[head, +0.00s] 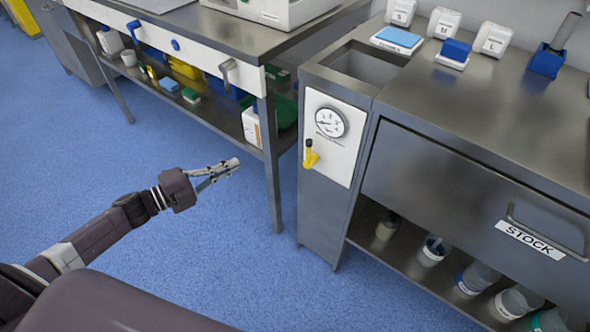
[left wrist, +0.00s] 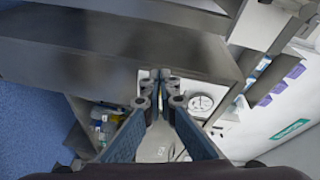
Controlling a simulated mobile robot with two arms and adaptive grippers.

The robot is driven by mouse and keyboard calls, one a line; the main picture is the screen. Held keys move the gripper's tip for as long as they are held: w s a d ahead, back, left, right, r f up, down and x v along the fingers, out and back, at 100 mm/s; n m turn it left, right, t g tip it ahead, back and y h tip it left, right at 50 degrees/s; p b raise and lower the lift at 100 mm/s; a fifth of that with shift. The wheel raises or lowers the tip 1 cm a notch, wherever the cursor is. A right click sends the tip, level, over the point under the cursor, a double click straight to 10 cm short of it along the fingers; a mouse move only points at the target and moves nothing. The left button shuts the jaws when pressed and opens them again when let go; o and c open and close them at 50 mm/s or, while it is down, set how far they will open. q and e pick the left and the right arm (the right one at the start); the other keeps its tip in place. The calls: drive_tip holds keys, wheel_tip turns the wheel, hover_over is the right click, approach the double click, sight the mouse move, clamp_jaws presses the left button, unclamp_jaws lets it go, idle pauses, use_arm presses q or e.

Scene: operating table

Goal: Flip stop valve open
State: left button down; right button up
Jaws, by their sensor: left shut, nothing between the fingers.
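The stop valve (head: 310,157) is a small yellow lever with a black upper end. It sits on a white panel (head: 343,165) on the narrow front of the steel cabinet, below a round gauge (head: 330,122). The lever stands roughly upright. My left gripper (head: 236,162) is shut and empty, to the left of the valve and apart from it, pointing toward the cabinet. In the left wrist view its fingers (left wrist: 160,75) meet at the centre, and a round white dial (left wrist: 201,103) shows beside them. I cannot make out the valve lever there. My right gripper is not in view.
A steel bench (head: 225,42) with a loaded lower shelf stands at left; its leg (head: 270,165) is just beyond my left gripper. The STOCK drawer (head: 475,190) is closed, above a shelf of jars. Blue floor (head: 180,240) is clear around my left arm.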

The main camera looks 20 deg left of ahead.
use_arm(q)
drive_tip(key=s+d+r+m+g+h+b, duration=0.1)
drive_tip(key=s+d+r+m+g+h, duration=0.2)
drive_tip(key=d+r+m+h, duration=0.1)
drive_tip(key=shift+d+r+m+b, duration=0.35)
drive_tip(key=shift+d+r+m, duration=0.25)
drive_tip(key=shift+m, duration=0.5)
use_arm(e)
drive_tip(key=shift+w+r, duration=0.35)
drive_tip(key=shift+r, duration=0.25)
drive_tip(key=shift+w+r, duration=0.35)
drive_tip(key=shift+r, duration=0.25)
use_arm(q)
drive_tip(key=x, duration=1.4)
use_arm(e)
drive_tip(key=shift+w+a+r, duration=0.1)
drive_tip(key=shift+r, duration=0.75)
use_arm(q)
drive_tip(key=shift+a, duration=0.1)
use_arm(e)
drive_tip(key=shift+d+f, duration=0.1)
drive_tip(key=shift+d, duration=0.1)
